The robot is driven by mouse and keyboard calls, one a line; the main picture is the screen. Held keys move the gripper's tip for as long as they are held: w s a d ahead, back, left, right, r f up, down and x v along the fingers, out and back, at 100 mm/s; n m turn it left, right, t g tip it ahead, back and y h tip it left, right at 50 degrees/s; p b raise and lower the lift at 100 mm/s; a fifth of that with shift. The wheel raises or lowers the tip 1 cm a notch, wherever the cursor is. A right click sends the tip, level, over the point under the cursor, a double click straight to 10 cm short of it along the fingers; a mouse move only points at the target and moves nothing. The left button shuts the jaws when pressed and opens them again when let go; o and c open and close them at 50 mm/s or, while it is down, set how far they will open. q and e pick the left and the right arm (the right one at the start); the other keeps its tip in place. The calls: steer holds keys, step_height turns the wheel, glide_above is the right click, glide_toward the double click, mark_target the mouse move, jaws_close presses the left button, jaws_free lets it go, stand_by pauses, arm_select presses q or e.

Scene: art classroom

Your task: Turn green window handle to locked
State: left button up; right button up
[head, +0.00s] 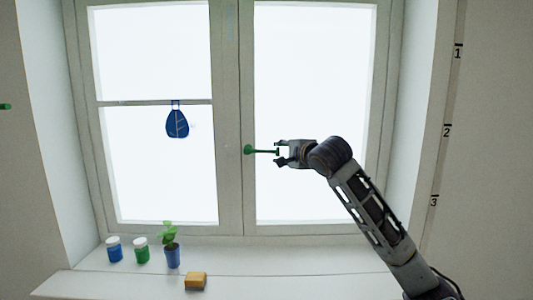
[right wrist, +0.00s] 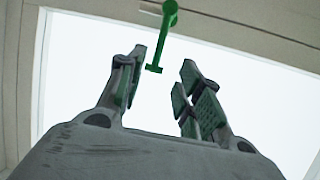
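The green window handle (head: 262,151) sits on the middle frame of the window and points sideways to the right in the head view. My right gripper (head: 279,153) is at the handle's free end, with its fingers apart. In the right wrist view the handle (right wrist: 161,38) comes down from the top, and its end lies near the gap between the open fingers (right wrist: 168,85). The fingers do not appear to press on it. My left gripper does not show.
The space around the handle is otherwise clear.

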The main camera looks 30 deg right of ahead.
mark_target(267, 151)
steer(key=shift+p+x, duration=1.7)
steer(key=shift+x, duration=3.5)
steer(key=shift+p+x, duration=0.45)
steer(key=shift+x, duration=1.25)
steer(key=shift+a, duration=0.1)
steer(key=shift+c, duration=0.2)
jaws_close()
